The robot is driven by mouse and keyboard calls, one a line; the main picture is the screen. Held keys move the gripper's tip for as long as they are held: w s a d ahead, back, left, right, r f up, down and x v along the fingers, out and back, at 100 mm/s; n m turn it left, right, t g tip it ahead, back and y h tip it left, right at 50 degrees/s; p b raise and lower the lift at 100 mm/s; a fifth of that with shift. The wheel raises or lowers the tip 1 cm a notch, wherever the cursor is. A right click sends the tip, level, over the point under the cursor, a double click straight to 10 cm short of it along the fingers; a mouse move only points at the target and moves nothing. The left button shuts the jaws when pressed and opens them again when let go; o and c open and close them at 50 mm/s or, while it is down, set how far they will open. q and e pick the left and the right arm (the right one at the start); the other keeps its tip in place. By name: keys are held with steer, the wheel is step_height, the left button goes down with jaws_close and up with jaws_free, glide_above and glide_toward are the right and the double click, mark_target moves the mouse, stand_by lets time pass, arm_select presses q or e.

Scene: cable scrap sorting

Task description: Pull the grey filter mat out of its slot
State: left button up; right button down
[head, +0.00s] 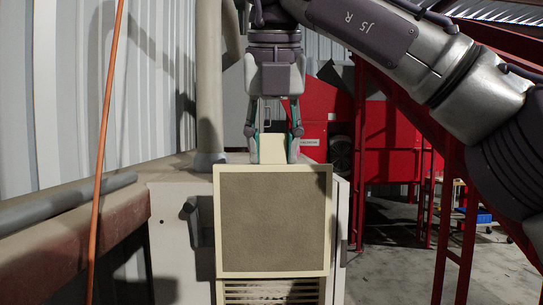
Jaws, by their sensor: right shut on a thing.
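The grey filter mat (273,222) is a flat grey-brown panel in a cream frame. It stands upright at the front of a pale cabinet (160,225), directly above a slatted cream vent (270,294). A cream tab (272,147) sticks up from the middle of its top edge. My right gripper (273,157) points straight down from above, shut on this tab with one finger on each side. How much of the mat sits inside the slot cannot be told from this view. My left gripper is not in view.
A dark handle (193,220) sits left of the mat on the cabinet. A grey pipe (209,80) rises behind it. An orange cable (105,150) hangs at left before a rusty beam (75,235). Red machinery (390,140) stands behind; red posts (449,220) stand right.

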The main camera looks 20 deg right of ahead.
steer(key=s+a+r+p, duration=0.1)
steer(key=s+a+r, duration=0.1)
steer(key=s, duration=0.5)
stand_by(0.4)
